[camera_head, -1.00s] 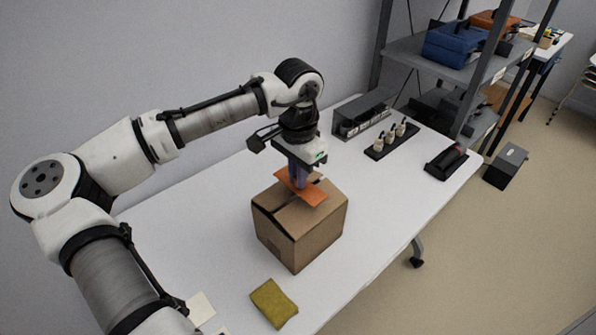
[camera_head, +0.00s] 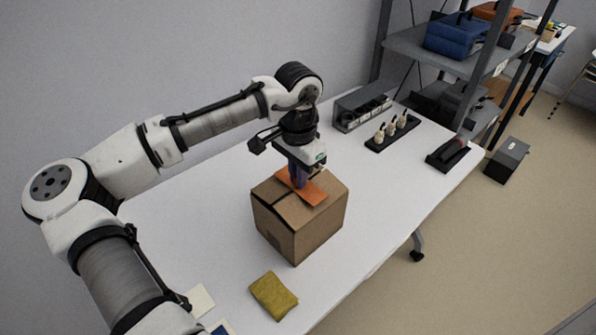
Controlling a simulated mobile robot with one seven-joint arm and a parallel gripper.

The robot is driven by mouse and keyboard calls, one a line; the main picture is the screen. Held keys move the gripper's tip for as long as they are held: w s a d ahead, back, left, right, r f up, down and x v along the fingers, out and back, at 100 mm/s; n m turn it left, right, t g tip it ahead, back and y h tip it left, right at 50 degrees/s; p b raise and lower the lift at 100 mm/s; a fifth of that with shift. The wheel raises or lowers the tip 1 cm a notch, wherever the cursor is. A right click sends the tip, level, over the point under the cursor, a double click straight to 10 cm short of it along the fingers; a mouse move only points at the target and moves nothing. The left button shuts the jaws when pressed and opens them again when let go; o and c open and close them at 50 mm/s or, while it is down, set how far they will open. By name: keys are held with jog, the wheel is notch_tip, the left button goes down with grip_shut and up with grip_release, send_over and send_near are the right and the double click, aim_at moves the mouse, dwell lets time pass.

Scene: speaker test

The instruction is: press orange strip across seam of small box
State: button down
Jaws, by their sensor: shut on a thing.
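The small box (camera_head: 318,226) is brown cardboard and stands upright on the white table. Its top flaps look nearly flat. The orange strip (camera_head: 313,193) lies at the top of the box, over the middle where the flaps meet. My gripper (camera_head: 299,182) points down over the box top, shut on the orange strip. The strip looks close to or touching the cardboard; I cannot tell whether all of it lies flat. The fingers and the strip hide most of the seam.
An olive cloth (camera_head: 273,296) lies in front of the box, with a pale sheet (camera_head: 199,300) to its left. Behind stand a grey bin unit (camera_head: 362,108), a bottle rack (camera_head: 392,132) and a black holder (camera_head: 448,156). The table (camera_head: 385,200) is clear right of the box.

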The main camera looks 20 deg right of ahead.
jog(key=shift+f+b, duration=0.35)
jog(key=shift+f, duration=0.45)
jog(key=c, duration=1.4)
grip_release()
jog(key=shift+c, duration=0.2)
jog(key=shift+r, duration=0.15)
notch_tip(320, 180, up, 8)
jog(key=p, duration=0.7)
jog(key=shift+p, duration=0.35)
